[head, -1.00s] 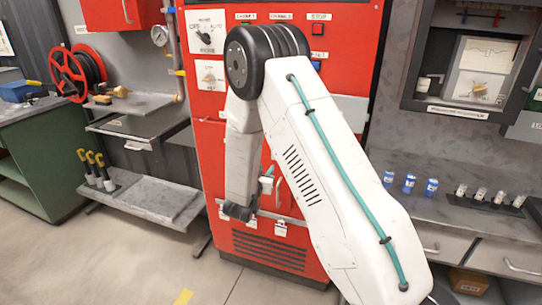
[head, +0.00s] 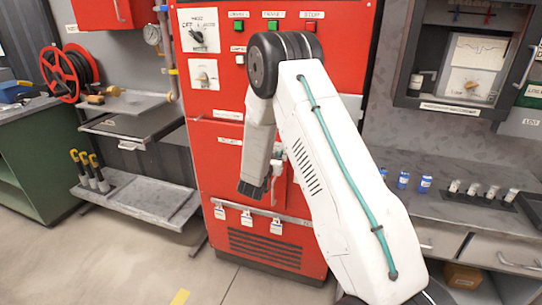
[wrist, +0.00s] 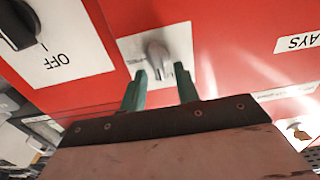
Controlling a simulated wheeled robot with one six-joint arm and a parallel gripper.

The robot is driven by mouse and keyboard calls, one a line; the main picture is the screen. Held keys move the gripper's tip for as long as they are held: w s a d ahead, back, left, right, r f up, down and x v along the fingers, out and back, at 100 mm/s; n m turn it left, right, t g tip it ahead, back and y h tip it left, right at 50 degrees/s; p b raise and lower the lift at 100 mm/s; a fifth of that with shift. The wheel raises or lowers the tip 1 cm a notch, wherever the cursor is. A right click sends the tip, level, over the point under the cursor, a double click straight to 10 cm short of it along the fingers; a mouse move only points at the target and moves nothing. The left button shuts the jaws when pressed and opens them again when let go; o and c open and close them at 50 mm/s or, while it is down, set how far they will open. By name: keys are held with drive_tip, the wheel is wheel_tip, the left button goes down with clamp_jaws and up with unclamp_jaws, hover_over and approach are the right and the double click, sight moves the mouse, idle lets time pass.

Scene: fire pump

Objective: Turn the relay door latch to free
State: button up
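The relay door latch looks like a small grey knob (wrist: 158,54) on a white plate on the red cabinet. In the head view the latch (head: 204,76) sits below the larger black selector switch. My gripper (wrist: 160,72) shows in the wrist view with two green fingers spread apart. The knob appears in the gap just beyond the fingertips; I see no clear contact and cannot tell the exact distance. In the head view my forearm hangs in front of the cabinet, and the fingers cannot be made out. The knob's plate markings are too small to read.
The black selector switch (wrist: 18,24) with an OFF mark is close to the left of the fingers. Shelves (head: 130,105) flank the cabinet (head: 222,180) on the left, a grey counter (head: 450,215) on the right.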

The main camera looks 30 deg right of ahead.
clamp_jaws()
